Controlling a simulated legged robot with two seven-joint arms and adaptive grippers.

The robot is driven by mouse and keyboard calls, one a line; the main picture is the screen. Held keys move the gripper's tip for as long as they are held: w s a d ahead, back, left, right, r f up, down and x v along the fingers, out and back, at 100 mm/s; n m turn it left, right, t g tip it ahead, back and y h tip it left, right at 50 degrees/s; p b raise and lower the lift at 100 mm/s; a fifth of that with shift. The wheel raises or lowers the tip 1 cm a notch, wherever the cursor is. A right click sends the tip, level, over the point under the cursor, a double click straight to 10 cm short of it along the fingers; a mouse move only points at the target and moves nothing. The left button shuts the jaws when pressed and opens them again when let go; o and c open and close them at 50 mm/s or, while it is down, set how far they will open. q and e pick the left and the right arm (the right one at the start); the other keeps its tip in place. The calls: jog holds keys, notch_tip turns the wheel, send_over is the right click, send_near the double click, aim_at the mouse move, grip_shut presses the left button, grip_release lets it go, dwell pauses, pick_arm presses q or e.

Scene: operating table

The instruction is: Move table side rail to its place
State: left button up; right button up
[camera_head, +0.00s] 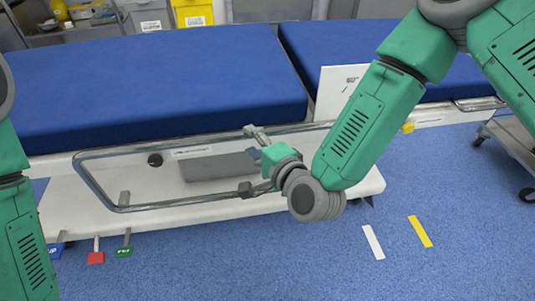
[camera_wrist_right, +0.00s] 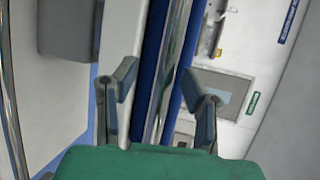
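The table side rail (camera_head: 170,203) is a long rounded loop of metal tube along the near side of the operating table, below the blue mattress top. My right gripper (camera_head: 250,158) is at the rail's right part, its fingers spread apart. In the right wrist view my right gripper (camera_wrist_right: 158,76) is open, and a shiny metal tube (camera_wrist_right: 168,60) passes between its fingers with gaps on both sides. I cannot tell whether a finger touches it. My left arm shows at the left edge, with its gripper out of view.
The operating table has a blue mattress (camera_head: 160,85) and a white base shelf (camera_head: 75,205). Red (camera_head: 95,257) and green (camera_head: 124,252) pedals stick out below. A white panel (camera_head: 335,85) stands behind my right arm. Floor at front right is clear, with white and yellow strips (camera_head: 420,231).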

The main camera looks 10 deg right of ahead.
jog(key=v, duration=0.9)
jog(key=shift+d+f, duration=0.1)
jog(key=shift+f, duration=0.05)
jog(key=s+d+f+n+g+h, duration=0.1)
jog(key=s+d+f+n+g, duration=0.35)
jog(key=f, duration=0.45)
jog(key=s+d+f+n+g+h, duration=0.1)
jog(key=s+d+f+n+g, duration=0.1)
jog(key=s+f+n+g, duration=0.4)
jog(key=s+d+f+n+g+h, duration=0.45)
jog(key=s+d+f, duration=0.25)
jog(key=s+d, duration=0.5)
notch_tip(320, 180, up, 14)
jog(key=p, duration=1.4)
jog(key=shift+w+a+f+t+y, duration=0.25)
jog(key=shift+w+a+t+y, duration=0.05)
jog(key=shift+a+t+y, duration=0.15)
jog(key=shift+w, duration=0.1)
